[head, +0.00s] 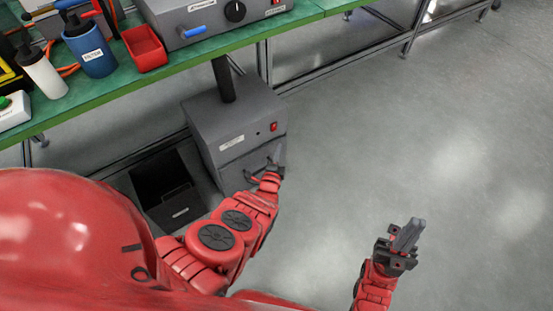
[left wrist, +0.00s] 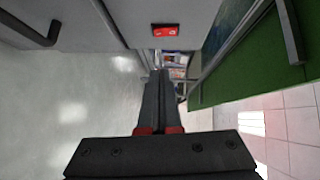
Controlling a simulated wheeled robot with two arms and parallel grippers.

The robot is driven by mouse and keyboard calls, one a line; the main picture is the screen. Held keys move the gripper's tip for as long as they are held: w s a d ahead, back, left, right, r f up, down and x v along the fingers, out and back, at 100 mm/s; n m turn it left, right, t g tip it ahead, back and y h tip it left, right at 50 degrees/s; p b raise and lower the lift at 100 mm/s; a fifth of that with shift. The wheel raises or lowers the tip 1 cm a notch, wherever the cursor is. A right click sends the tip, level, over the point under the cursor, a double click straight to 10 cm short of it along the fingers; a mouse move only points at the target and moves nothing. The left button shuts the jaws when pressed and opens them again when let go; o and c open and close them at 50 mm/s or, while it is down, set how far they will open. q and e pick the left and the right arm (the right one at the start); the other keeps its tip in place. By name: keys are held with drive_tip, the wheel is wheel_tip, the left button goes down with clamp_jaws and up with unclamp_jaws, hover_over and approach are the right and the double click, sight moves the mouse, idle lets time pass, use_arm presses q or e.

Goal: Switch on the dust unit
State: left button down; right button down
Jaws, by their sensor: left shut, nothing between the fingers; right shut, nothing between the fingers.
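The dust unit is a grey box (head: 230,120) on the floor under the bench, with a black hose (head: 223,78) rising from its top. A small red rocker switch (head: 274,127) sits at the upper right of its front, beside a pale label (head: 232,142). My left gripper (head: 280,152) is shut and empty in front of the unit, just below the switch in the picture. In the left wrist view a red switch (left wrist: 165,32) shows beyond the shut fingers (left wrist: 155,80), apart from them. My right gripper (head: 410,233) is shut and empty over open floor at the right.
A green-topped bench (head: 110,95) runs above the unit. It bears a grey machine (head: 205,15) with its own red switch, a red bin (head: 145,48), a blue container (head: 88,47) and a white bottle (head: 43,72). A dark open bin (head: 165,195) stands left of the unit. Floor to the right is clear.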

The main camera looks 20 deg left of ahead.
sight(276, 129)
use_arm(q)
drive_tip(key=shift+w+a+f+b, duration=0.15)
drive_tip(key=shift+w+a+b, duration=0.55)
drive_tip(key=shift+w, duration=0.4)
drive_tip(key=shift+w+a+f+b, duration=0.2)
drive_tip(key=shift+w+a+b, duration=0.45)
drive_tip(key=shift+w, duration=0.45)
drive_tip(key=shift+w+a+f+b, duration=0.15)
drive_tip(key=shift+w+a+b, duration=0.35)
drive_tip(key=shift+w+b, duration=0.5)
drive_tip(key=shift+w, duration=0.1)
drive_tip(key=shift+w+a+f+b, duration=0.1)
drive_tip(key=shift+w+a+b, duration=0.1)
drive_tip(key=shift+b, duration=0.4)
